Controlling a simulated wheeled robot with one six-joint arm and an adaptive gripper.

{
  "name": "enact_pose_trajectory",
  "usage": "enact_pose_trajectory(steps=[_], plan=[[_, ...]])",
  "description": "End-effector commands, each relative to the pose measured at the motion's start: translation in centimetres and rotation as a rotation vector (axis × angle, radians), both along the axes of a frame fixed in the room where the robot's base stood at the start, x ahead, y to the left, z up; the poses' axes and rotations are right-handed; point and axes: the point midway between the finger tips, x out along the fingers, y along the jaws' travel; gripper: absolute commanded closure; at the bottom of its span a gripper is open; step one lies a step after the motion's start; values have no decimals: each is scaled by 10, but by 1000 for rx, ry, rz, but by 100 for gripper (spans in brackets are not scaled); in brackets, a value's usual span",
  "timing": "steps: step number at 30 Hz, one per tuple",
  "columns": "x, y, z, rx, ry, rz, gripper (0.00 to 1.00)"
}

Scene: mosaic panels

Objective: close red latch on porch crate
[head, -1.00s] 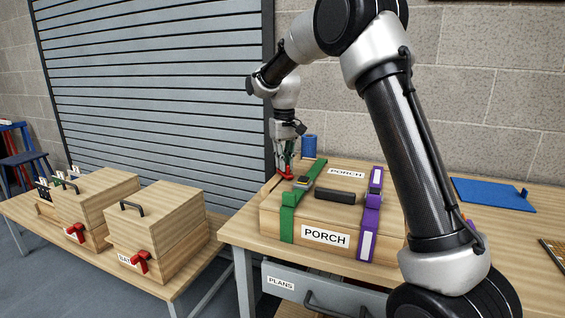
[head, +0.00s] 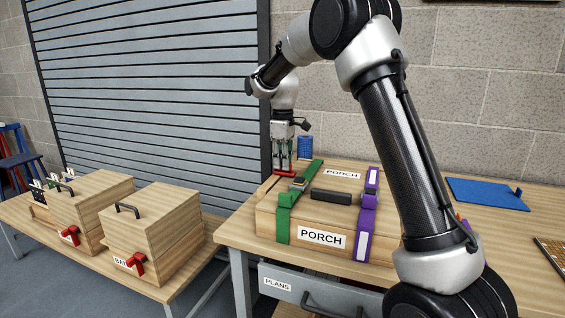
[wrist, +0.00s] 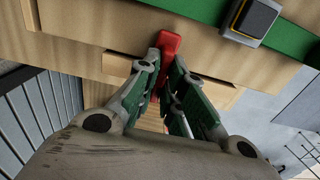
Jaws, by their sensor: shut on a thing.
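The porch crate (head: 275,228) is a wooden box labelled PORCH on the bench at the right. A red latch (head: 284,173) sits at the crate's left end, toward the back. In the head view it shows as a short, nearly level bar. My gripper (head: 284,163) points down, its fingers at the latch. In the wrist view the latch (wrist: 168,42) lies between the green-padded fingertips (wrist: 163,72), and my gripper is shut on it. The fingers hide part of the latch, and I cannot tell whether it is fully seated.
A green strap (head: 284,222) with a buckle, a black handle (head: 331,197) and a purple strap (head: 364,226) cross the crate. A blue cylinder (head: 305,147) stands behind it. Two wooden boxes with red latches (head: 135,265) are on the lower bench. A blue panel (head: 485,193) lies at right.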

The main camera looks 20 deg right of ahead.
Motion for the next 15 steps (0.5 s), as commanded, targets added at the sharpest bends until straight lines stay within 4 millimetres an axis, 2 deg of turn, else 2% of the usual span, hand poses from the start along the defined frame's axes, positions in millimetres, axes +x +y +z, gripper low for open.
enact_pose_trajectory(steps=[15], plan=[[1,0,1,0,-4,29,100]])
